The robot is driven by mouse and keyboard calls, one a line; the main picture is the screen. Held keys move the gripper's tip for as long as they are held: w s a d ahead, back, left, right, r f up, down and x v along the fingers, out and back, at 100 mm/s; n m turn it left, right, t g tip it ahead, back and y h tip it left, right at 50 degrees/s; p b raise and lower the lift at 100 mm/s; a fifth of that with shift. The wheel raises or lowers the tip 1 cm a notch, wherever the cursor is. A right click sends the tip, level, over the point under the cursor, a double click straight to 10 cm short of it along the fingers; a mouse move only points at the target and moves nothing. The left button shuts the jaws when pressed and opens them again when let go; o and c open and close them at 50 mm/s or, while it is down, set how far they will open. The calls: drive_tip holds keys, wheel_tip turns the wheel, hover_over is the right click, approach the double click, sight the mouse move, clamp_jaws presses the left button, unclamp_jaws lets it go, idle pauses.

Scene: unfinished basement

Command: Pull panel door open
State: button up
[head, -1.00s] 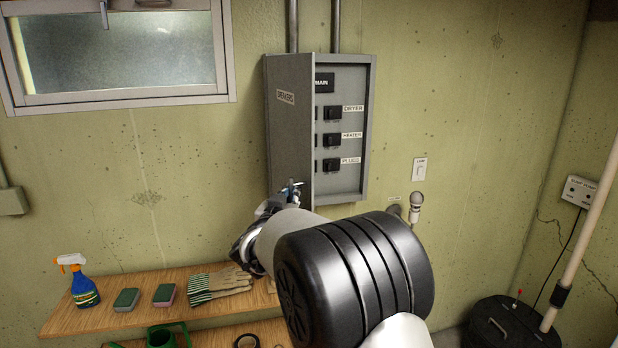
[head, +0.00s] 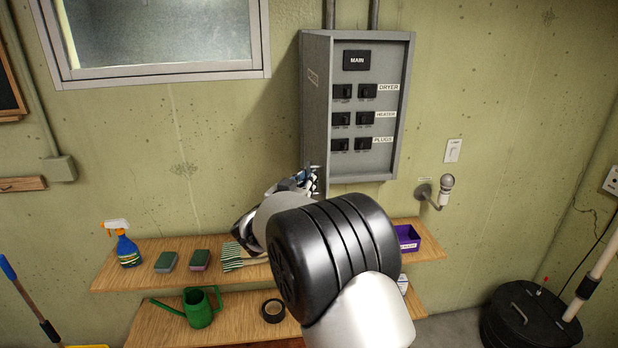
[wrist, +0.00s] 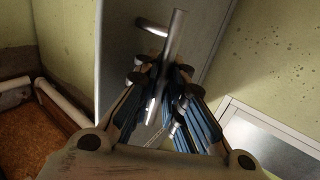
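The grey breaker panel (head: 398,110) hangs on the wall in the head view, its MAIN switch and both columns of labelled breakers exposed. Its door (head: 316,110) stands open on the left, seen at a steep angle. In the wrist view the door's grey face (wrist: 207,40) fills the upper middle, with a metal bar handle (wrist: 174,38) on it. My gripper (wrist: 165,88) has its blue-padded fingers close on both sides of the bar and appears closed on it. In the head view my gripper (head: 310,183) is at the door's lower end, partly hidden by my arm.
A green watering can (head: 199,308) stands lower. A window (head: 160,72) is at upper left, a bulb (head: 446,184) right of the panel.

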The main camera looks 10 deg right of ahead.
drive_tip(key=o, duration=0.4)
drive_tip(key=shift+r, duration=0.15)
drive_tip(key=shift+s+a, duration=0.1)
drive_tip(key=v, duration=1.2)
drive_tip(key=s+d+n+g+y+b, duration=0.1)
drive_tip(key=s+n+g+y+b, duration=0.1)
drive_tip(key=s+n+y+b, duration=0.7)
drive_tip(key=s+d+f+m+g, duration=0.1)
drive_tip(key=s+d+f+g, duration=0.2)
drive_tip(key=s, duration=0.7)
drive_tip(key=s+d+f+m+g, duration=0.1)
drive_tip(key=s+d+f+g, duration=0.2)
drive_tip(key=s, duration=0.8)
drive_tip(key=s+d+f+g, duration=0.2)
drive_tip(key=s+d+f, duration=0.4)
drive_tip(key=s+f, duration=0.2)
drive_tip(key=shift+s+f+m+g, duration=0.2)
drive_tip(key=shift+s, duration=0.35)
drive_tip(key=shift+s+f+m+g, duration=0.2)
drive_tip(key=shift+s, duration=0.4)
